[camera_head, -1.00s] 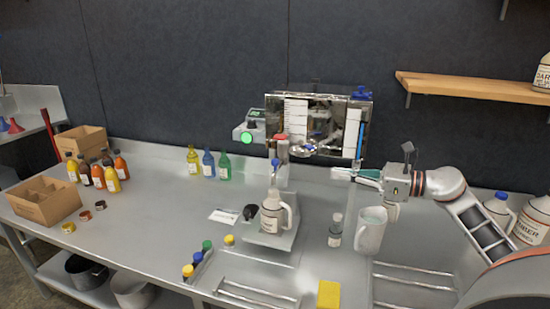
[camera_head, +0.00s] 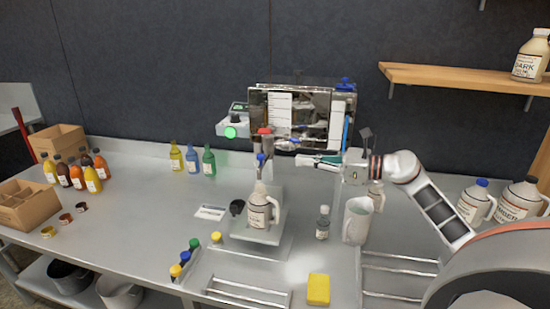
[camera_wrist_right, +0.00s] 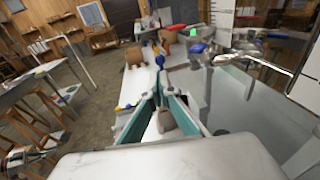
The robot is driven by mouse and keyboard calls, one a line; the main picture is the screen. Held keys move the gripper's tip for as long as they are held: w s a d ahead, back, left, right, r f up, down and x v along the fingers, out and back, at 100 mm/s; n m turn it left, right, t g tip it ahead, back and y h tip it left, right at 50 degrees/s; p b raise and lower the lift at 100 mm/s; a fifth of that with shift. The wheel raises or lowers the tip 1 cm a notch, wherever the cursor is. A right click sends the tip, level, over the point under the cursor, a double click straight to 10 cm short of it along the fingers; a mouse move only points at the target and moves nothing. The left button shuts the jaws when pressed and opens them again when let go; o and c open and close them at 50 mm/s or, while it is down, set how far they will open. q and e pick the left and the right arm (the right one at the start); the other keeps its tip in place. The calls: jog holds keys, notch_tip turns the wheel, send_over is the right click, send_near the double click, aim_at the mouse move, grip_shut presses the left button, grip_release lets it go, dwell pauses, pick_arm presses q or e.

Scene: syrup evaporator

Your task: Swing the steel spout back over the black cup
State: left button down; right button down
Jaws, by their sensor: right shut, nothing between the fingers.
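My left gripper is out of view.
A clear pitcher (camera_head: 357,221) and a small bottle (camera_head: 322,223) stand below my right forearm. Three bottles (camera_head: 192,160) stand at the back left. A yellow sponge (camera_head: 318,289) lies in front.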

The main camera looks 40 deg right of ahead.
pick_arm(q)
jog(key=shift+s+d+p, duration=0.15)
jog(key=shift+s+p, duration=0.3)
jog(key=shift+p, duration=0.1)
pick_arm(e)
jog(key=x, duration=0.9)
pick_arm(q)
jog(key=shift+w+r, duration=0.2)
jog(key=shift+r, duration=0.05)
pick_arm(e)
jog(key=shift+a+f, duration=0.1)
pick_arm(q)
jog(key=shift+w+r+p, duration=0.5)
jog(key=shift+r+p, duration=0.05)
pick_arm(e)
jog(key=shift+w+a+m+h, duration=0.2)
jog(key=shift+a+m+h, duration=0.1)
jog(key=shift+h, duration=0.1)
